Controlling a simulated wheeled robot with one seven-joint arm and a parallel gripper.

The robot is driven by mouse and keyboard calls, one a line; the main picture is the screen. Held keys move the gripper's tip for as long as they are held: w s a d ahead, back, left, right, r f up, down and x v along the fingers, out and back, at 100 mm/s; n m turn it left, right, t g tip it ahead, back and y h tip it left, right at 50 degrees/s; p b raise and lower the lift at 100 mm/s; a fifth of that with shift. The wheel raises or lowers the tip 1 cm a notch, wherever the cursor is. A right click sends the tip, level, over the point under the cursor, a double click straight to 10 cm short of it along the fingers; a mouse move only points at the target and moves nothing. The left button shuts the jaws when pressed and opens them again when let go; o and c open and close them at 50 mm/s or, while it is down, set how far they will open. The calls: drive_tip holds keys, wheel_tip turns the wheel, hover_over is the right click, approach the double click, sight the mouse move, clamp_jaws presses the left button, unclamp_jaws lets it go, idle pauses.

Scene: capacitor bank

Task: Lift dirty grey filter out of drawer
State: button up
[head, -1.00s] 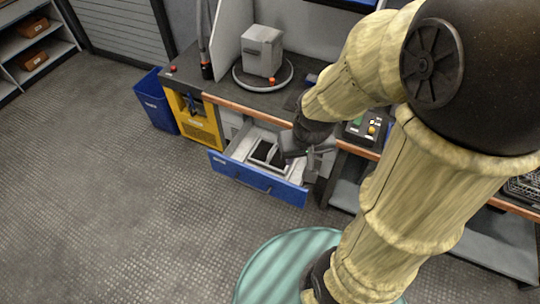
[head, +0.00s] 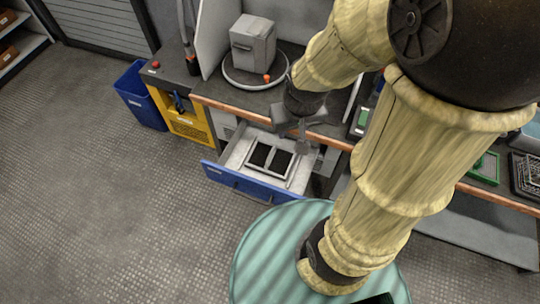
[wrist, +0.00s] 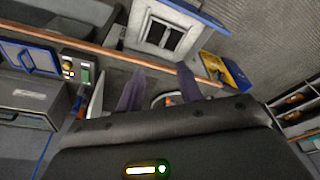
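The blue-fronted drawer (head: 250,187) stands open below the bench. It also shows at the top of the wrist view (wrist: 133,22). Inside is a light grey frame with two dark panels (head: 270,158), also seen in the wrist view (wrist: 165,35). I cannot tell whether these panels are the dirty grey filter or openings. My gripper (head: 293,136) is near the bench edge, over the back of the drawer as the head view shows it. In the wrist view its two fingers (wrist: 160,74) are spread apart, with nothing visible held between them.
The orange-edged bench (head: 235,108) runs behind the drawer. A grey box (head: 253,42) stands on a round turntable (head: 232,76) there. A yellow cabinet (head: 183,123) and a blue bin (head: 140,97) stand to the left. The floor in front is clear.

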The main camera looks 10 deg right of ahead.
drive_tip(key=shift+o, duration=0.4)
drive_tip(key=shift+s+d, duration=0.1)
drive_tip(key=shift+s, duration=0.1)
drive_tip(key=o, duration=0.4)
drive_tip(key=shift+s, duration=0.2)
drive_tip(key=shift+c, duration=0.2)
drive_tip(key=o, duration=1)
drive_tip(key=f+b, duration=0.1)
drive_tip(key=f+m+b, duration=0.1)
drive_tip(key=f, duration=0.1)
drive_tip(key=w+f+m+g+b, duration=0.1)
drive_tip(key=f, duration=0.1)
drive_tip(key=shift+f+y, duration=0.2)
drive_tip(key=shift+y, duration=0.1)
drive_tip(key=shift+c, duration=0.2)
drive_tip(key=w+f+m+g+y+b, duration=0.1)
drive_tip(key=w+f+m+y+b, duration=0.3)
drive_tip(key=f, duration=0.5)
drive_tip(key=w+f+m+y+b, duration=0.2)
drive_tip(key=f+m+b, duration=0.35)
drive_tip(key=f, duration=0.35)
drive_tip(key=w+d+f+m+t+y+b, duration=0.4)
drive_tip(key=w+f+m, duration=0.6)
drive_tip(key=m, duration=0.3)
drive_tip(key=d+f+t+b, duration=0.1)
drive_tip(key=t+b, duration=0.1)
drive_tip(key=t, duration=0.1)
drive_tip(key=shift+d+f+m, duration=0.15)
drive_tip(key=shift+f+m, duration=0.05)
drive_tip(key=shift+m, duration=0.15)
